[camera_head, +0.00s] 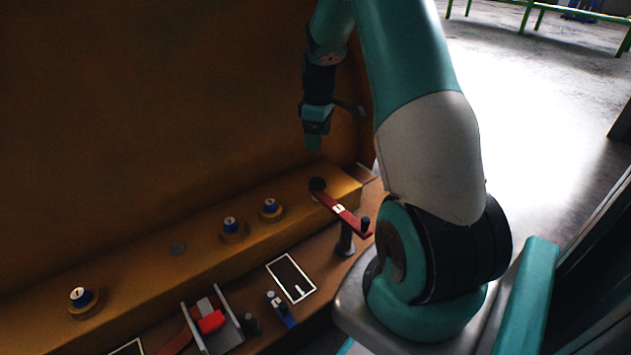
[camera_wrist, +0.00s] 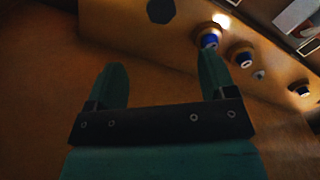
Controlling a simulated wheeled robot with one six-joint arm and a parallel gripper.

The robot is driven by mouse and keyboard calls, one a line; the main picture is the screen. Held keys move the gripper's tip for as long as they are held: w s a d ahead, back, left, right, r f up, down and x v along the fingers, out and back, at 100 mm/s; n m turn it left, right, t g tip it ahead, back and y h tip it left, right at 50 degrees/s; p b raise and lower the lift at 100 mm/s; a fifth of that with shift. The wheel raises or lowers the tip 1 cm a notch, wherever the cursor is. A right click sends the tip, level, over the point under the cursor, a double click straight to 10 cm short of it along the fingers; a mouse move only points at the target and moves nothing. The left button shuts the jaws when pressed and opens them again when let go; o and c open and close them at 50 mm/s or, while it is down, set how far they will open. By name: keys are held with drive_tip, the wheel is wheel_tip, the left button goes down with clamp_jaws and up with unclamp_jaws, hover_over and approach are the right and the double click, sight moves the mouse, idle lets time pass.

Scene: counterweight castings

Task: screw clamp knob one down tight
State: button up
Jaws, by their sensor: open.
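Three blue knobs with pale marked tops sit in round brass-coloured seats on the ledge: a right one (camera_head: 269,206), a middle one (camera_head: 229,223) and a far left one (camera_head: 81,297). Their marks are too small to tell which is knob one. In the wrist view they show at upper right as the nearest (camera_wrist: 209,41), the middle (camera_wrist: 244,60) and the farthest (camera_wrist: 301,91). My gripper (camera_head: 313,142) points down above the right part of the ledge, apart from the knobs. Its two fingers (camera_wrist: 160,75) are spread with nothing between them.
A red bar (camera_head: 352,218) with a dark round end (camera_head: 317,184) reaches over the ledge's right end. A grey disc (camera_head: 177,248) lies between knobs. A holder with a red block (camera_head: 211,321), a white-edged panel (camera_head: 291,277) and a blue item (camera_head: 281,312) lie in front. A brown wall rises behind.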

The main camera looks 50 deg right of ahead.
sight(318, 182)
wheel_tip(318, 182, down, 14)
drive_tip(key=b, duration=0.7)
drive_tip(key=shift+a+f, duration=0.1)
drive_tip(key=shift+f, duration=0.15)
drive_tip(key=c, duration=0.9)
